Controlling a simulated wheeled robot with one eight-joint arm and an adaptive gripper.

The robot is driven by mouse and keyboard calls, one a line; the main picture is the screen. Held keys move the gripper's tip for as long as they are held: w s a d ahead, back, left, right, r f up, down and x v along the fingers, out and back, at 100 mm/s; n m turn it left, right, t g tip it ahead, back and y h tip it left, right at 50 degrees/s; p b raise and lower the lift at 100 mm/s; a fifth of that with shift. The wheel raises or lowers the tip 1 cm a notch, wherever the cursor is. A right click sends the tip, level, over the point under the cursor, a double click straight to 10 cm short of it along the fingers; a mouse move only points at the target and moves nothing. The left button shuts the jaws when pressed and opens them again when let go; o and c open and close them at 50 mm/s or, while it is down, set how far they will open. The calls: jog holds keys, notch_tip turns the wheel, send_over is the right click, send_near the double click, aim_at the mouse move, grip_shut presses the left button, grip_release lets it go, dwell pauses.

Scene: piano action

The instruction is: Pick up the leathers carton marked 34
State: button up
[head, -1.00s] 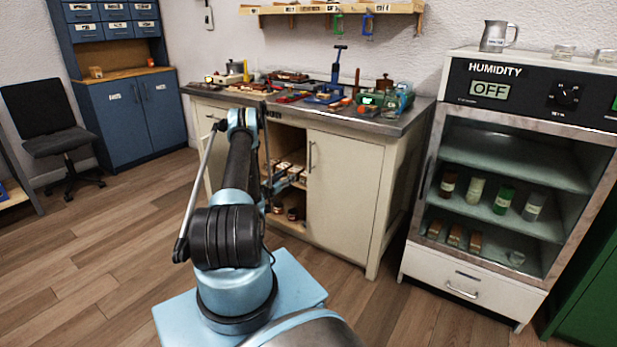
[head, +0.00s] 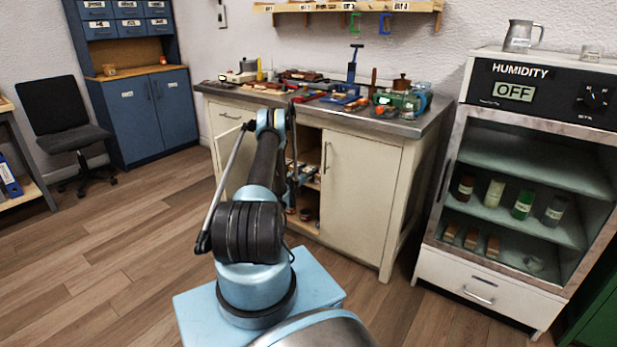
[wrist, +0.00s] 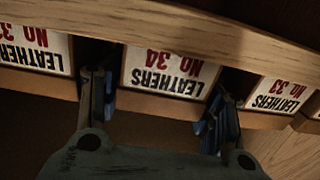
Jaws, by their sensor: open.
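In the wrist view the leathers carton marked 34 (wrist: 160,72) shows its label upside down, black "LEATHERS" and red "NO 34" on white. It sits in a row on a shelf, between two neighbour cartons. My gripper (wrist: 163,105) is open, with one blue-padded finger toward each side edge of the carton's label. I cannot tell whether the fingers touch it. A wooden strip (wrist: 180,32) crosses the view and hides part of the labels. In the head view my arm reaches into the open bay of the bench cabinet (head: 362,190); my gripper is hidden there.
A carton marked 33 (wrist: 278,95) stands on the right in the wrist view, and another leathers carton (wrist: 35,52) on the left, its number partly cut off. The bench top (head: 400,128) is crowded with tools.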

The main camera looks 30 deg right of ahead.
jog(key=c, duration=0.7)
jog(key=shift+d, duration=0.1)
jog(key=shift+r, duration=0.1)
